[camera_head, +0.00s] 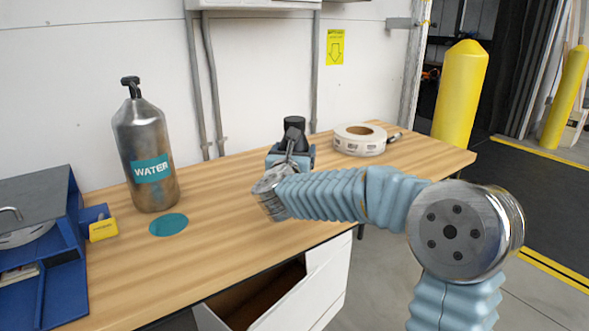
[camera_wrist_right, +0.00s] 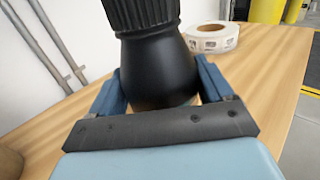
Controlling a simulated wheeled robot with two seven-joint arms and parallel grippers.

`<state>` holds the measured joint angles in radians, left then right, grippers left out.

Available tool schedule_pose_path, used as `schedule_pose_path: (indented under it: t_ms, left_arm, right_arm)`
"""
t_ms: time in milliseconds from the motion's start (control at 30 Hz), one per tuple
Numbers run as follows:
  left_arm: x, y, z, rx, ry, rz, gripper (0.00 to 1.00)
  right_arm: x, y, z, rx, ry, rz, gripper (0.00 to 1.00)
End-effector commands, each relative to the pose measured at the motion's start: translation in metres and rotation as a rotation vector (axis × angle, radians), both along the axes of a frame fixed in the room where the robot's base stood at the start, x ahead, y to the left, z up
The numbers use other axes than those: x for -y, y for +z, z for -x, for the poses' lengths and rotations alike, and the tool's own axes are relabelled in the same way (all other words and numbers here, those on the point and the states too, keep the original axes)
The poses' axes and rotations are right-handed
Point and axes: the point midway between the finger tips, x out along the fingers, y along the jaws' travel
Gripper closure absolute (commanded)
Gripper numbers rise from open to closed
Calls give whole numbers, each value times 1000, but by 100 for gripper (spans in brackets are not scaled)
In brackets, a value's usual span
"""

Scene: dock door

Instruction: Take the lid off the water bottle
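The water bottle (camera_head: 146,150) is a worn metal flask with a teal WATER label, upright on the wooden table at the left. Its black lid (camera_head: 131,86) with a loop is on its neck. My right gripper (camera_head: 291,155) is well to the right of the bottle, low over the table. In the right wrist view its blue fingers (camera_wrist_right: 160,88) stand apart on either side of a black object. A sliver of wood shows beside the object; contact with the fingers is unclear. My left gripper is not in view.
The upright black object (camera_wrist_right: 150,65) has a ribbed top (camera_head: 294,126). A label roll (camera_head: 360,140) lies behind it. A teal disc (camera_head: 168,225) lies before the bottle. A blue organizer (camera_head: 62,215) stands left. An open drawer (camera_head: 318,285) juts out below the table.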

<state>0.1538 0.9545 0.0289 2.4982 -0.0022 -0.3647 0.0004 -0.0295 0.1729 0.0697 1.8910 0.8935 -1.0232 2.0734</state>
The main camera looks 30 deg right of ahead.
Motion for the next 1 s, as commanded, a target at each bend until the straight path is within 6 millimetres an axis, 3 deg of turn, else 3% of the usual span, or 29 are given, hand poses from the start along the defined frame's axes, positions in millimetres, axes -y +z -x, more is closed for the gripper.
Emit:
schedule_pose_path:
  t_ms: [33,200,567,767,1000]
  left_arm:
    - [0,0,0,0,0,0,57]
    - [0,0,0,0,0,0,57]
    - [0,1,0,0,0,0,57]
    - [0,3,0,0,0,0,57]
    - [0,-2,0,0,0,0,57]
  right_arm:
    - [0,0,0,0,0,0,29]
    - [0,0,0,0,0,0,55]
    - [0,6,0,2,0,1,57]
    - [-1,34,0,6,1,-1,57]
    - [-16,90,46,10,1,-1,57]
